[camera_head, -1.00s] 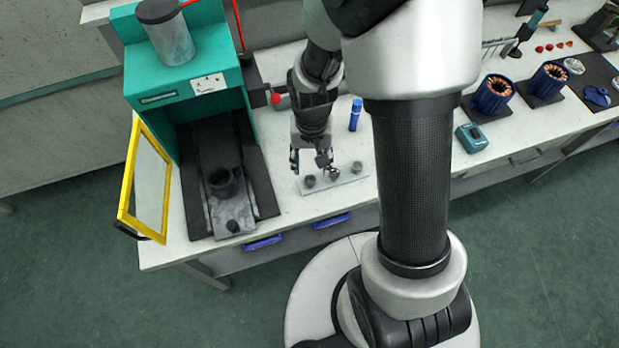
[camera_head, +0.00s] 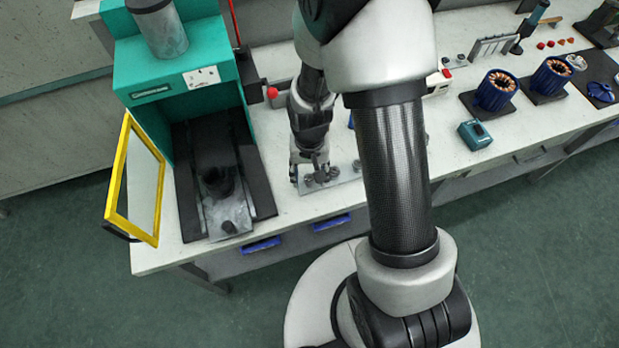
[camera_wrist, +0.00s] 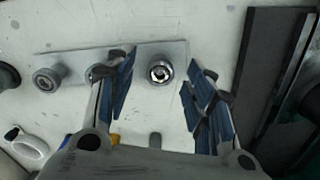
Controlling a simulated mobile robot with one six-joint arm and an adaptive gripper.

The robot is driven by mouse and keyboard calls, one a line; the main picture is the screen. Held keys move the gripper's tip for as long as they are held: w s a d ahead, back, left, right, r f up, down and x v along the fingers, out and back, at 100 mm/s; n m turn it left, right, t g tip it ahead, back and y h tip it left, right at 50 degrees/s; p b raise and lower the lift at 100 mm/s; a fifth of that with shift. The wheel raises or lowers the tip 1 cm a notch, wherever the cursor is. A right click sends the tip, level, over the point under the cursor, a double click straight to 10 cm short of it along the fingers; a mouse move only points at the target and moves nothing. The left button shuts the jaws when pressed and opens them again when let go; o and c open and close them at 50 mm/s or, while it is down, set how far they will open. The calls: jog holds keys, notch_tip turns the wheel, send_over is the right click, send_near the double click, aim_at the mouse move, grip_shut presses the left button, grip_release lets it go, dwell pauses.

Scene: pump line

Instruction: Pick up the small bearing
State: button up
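A light plate (camera_head: 345,180) lies on the bench beside the green press, with several small round metal parts on it. In the wrist view the plate (camera_wrist: 182,50) carries a ring-shaped bearing (camera_wrist: 160,71) with a bright centre. My gripper (camera_wrist: 161,64) is open, one finger on each side of this bearing, with gaps on both sides. The left finger partly hides a second round part (camera_wrist: 97,75); a third (camera_wrist: 46,78) is farther left. I cannot tell for certain which is smallest. In the head view my gripper (camera_head: 315,170) is low over the plate's left end.
The green press (camera_head: 185,75) with its open yellow-framed door (camera_head: 135,185) stands left of the plate. Its dark base (camera_wrist: 270,85) is close to my right finger in the wrist view. A teal box (camera_head: 475,134) and blue stators (camera_head: 496,90) are farther right on the bench.

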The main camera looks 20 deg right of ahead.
jog(key=c, duration=0.8)
jog(key=shift+r, duration=0.15)
jog(key=shift+c, duration=0.3)
notch_tip(320, 180, up, 20)
jog(key=p, duration=0.6)
jog(key=shift+p, duration=0.35)
jog(key=shift+w, duration=0.1)
